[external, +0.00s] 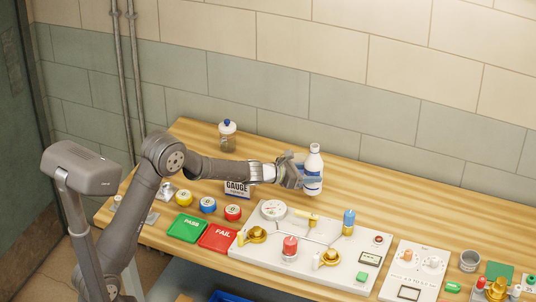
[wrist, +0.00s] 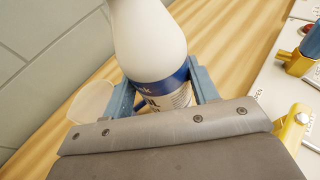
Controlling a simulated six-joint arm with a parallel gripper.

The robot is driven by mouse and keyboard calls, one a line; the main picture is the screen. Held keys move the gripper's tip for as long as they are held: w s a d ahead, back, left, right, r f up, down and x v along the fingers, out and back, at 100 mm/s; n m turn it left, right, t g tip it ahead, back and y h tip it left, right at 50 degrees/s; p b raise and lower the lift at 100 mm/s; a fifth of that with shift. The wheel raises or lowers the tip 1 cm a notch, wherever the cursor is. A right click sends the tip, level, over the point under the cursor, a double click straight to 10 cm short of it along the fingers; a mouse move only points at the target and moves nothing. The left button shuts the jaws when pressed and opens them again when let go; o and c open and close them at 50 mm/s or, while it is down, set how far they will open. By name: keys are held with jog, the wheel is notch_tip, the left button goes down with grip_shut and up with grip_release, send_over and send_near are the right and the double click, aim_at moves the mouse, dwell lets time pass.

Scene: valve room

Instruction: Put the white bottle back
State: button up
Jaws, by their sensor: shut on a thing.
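The white bottle (external: 313,162) has a white cap and a blue label band, and is upright near the back of the wooden bench. My gripper (external: 301,180) reaches it from the left and is shut on its lower body. In the wrist view the bottle (wrist: 148,42) stands between the two blue-grey fingers of my gripper (wrist: 163,92), with its label between them. The bottle's base is hidden in the wrist view. I cannot tell whether it touches the bench or is held slightly above it.
A clear bottle with a blue lid (external: 227,136) stands at the back left. A GAUGE box (external: 238,189) lies under my forearm. Green PASS (external: 187,228) and red FAIL (external: 217,237) trays and a white valve panel (external: 330,262) lie in front. The bench (external: 400,210) right of the bottle is clear.

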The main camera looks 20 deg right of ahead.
aim_at(310, 155)
notch_tip(310, 155, up, 12)
jog(key=w+a+m+g, duration=0.1)
jog(key=w+a+g, duration=0.1)
jog(key=w+a, duration=1)
jog(key=shift+m, duration=0.3)
jog(key=shift+w+a+f, duration=0.1)
jog(key=shift+w+f, duration=1.95)
jog(key=shift+f, duration=0.65)
jog(key=shift+w+d+f, duration=0.1)
jog(key=shift+w+f, duration=1.95)
jog(key=shift+f, duration=0.7)
jog(key=shift+w+a+f, duration=0.1)
jog(key=shift+w+f, duration=1.95)
jog(key=shift+f, duration=0.65)
jog(key=shift+f, duration=0.1)
jog(key=o, duration=1.2)
jog(key=shift+f, duration=0.1)
jog(key=shift+c, duration=0.2)
